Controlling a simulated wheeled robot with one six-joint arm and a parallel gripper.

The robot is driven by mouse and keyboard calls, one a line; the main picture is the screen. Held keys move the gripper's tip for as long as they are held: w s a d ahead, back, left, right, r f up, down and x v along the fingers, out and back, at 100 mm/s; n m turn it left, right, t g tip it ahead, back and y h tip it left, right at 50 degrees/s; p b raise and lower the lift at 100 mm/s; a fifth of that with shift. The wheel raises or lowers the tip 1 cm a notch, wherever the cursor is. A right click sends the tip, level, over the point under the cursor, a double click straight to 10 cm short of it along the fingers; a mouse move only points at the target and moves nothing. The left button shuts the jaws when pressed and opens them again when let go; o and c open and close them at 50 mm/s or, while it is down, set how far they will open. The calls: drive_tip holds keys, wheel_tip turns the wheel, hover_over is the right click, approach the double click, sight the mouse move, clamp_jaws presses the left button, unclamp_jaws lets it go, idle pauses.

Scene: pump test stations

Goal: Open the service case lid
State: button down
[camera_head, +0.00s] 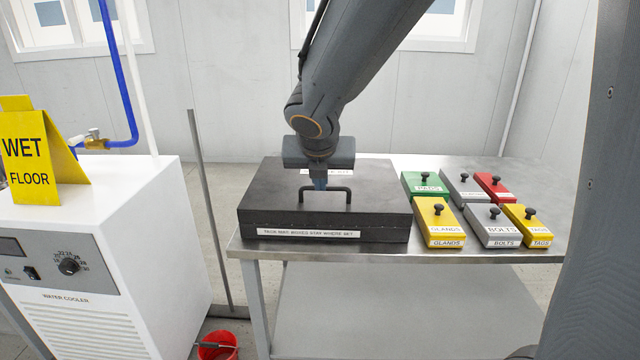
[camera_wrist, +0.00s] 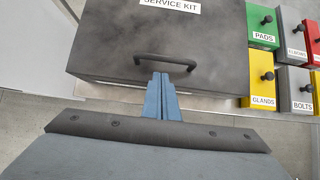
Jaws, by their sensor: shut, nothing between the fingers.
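The service case (camera_head: 330,225) is a dark grey box on the left part of the steel table, with its lid closed. Its label "SERVICE KIT" shows in the wrist view, where the case (camera_wrist: 210,50) fills the upper middle. A black bar handle (camera_head: 325,190) stands on the lid near the front edge; it also shows in the wrist view (camera_wrist: 165,60). My gripper (camera_head: 320,186) is above the lid at the handle, with blue fingers (camera_wrist: 161,82) shut together and nothing between them. The fingertips overlap the handle in view; I cannot tell whether they touch it.
Several small knobbed boxes, such as the green PADS (camera_head: 424,185) and yellow GLANDS (camera_head: 438,222), stand right of the case on the table (camera_head: 480,165). A white water cooler (camera_head: 120,230) with a WET FLOOR sign (camera_head: 30,160) is at left. A red bucket (camera_head: 218,346) is on the floor.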

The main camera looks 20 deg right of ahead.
sight(321, 201)
drive_tip(key=b+x, duration=0.2)
drive_tip(key=x, duration=0.4)
drive_tip(key=shift+w+f, duration=0.15)
drive_tip(key=shift+f, duration=0.05)
